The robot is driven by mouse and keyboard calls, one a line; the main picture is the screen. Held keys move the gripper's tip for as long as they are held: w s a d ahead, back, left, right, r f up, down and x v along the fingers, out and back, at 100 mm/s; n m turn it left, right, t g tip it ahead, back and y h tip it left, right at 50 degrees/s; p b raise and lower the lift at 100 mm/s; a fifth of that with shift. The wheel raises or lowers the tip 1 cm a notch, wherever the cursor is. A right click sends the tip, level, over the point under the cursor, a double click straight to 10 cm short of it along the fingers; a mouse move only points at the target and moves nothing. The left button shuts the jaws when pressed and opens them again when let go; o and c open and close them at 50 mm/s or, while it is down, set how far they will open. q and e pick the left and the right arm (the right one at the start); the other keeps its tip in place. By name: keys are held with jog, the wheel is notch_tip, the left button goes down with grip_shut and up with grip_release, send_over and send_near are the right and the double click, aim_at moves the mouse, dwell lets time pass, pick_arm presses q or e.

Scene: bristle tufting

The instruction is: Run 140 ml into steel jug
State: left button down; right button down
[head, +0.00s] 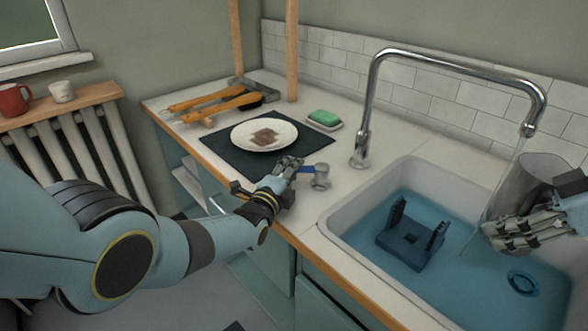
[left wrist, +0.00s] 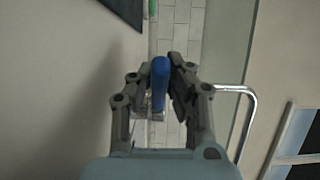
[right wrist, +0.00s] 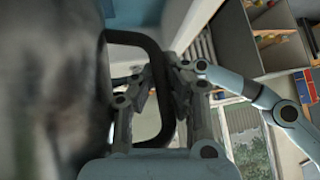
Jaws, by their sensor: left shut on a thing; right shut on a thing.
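The steel jug (head: 518,186) is at the right of the head view, over the sink; it fills the left of the right wrist view, blurred (right wrist: 45,90). My right gripper (head: 528,232) is shut on its dark handle (right wrist: 165,60). My left gripper (head: 290,170) is shut on the tap's blue lever (left wrist: 160,80). Any level inside the jug is hidden.
Bluish water fills the sink (head: 335,212), with a dark blue rack (head: 410,240) and a ring (head: 522,283) in it. Behind my left gripper are a plate (head: 258,127) on a dark mat (head: 240,160) and a green sponge (head: 323,117). Mugs (head: 14,100) stand on the left shelf.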

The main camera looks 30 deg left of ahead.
pick_arm(q)
jog(key=shift+s+f, duration=0.1)
jog(key=shift+f, duration=0.05)
jog(key=n+y, duration=0.1)
jog(key=s+d+n+y, duration=0.1)
jog(key=y, duration=0.1)
jog(key=n+g+y, duration=0.1)
jog(key=y, duration=0.1)
jog(key=shift+s+d+n, duration=0.2)
jog(key=shift+s+n, duration=0.15)
jog(key=shift+n, duration=0.05)
jog(key=shift+s+d+n+g+y, duration=0.1)
jog(key=shift+s+n+g+y, duration=0.25)
jog(key=shift+y, duration=0.65)
jog(key=c, duration=1.3)
grip_release()
jog(key=shift+w, duration=0.1)
jog(key=shift+v, duration=3.75)
